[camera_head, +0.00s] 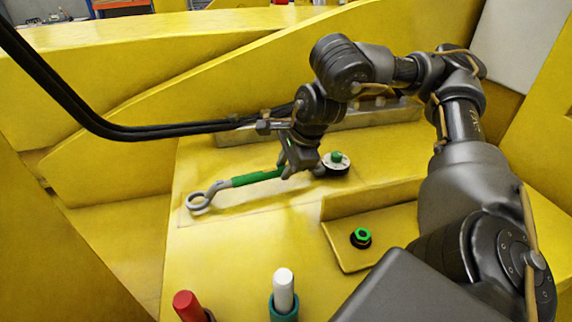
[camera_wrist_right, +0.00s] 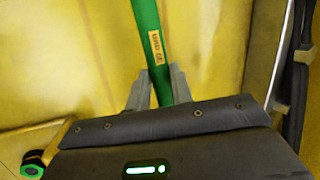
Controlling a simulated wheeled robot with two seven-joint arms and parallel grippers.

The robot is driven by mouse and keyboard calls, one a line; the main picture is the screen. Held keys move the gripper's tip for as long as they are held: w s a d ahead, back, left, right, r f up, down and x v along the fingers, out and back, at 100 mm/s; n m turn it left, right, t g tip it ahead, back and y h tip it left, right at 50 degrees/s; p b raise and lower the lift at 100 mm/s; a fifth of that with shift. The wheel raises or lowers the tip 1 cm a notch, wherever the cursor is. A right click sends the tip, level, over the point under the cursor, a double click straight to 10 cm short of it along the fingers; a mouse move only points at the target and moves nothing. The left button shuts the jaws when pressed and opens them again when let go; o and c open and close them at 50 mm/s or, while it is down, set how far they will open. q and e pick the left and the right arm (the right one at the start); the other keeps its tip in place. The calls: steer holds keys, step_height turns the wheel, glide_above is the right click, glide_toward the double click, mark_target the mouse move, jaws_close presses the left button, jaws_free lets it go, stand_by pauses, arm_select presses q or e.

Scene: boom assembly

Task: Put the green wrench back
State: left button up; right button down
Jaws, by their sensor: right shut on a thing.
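The green wrench (camera_head: 257,177) has a green handle and a grey ring end that points to the left in the head view. My right gripper (camera_head: 284,168) is shut on the handle near its right end. In the right wrist view the two grey fingers (camera_wrist_right: 156,88) are on either side of the green handle (camera_wrist_right: 147,28), which carries a small yellow label. The wrench is over the yellow plate (camera_head: 225,255); whether it touches the plate I cannot tell. Its far end is hidden by the gripper. My left gripper is not in view.
A bolt with a green top (camera_head: 337,158) stands just right of the gripper. Another green-topped bolt (camera_head: 361,237) sits on a raised bracket. A red peg (camera_head: 187,305) and a white peg (camera_head: 283,285) stand in front. Black hoses (camera_head: 150,132) run behind the wrench.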

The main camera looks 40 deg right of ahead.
steer(key=shift+f+b, duration=0.35)
steer(key=shift+f, duration=0.15)
steer(key=c, duration=1.2)
jaws_free()
steer(key=shift+o, duration=0.2)
steer(key=p+v, duration=0.2)
steer(key=v, duration=0.9)
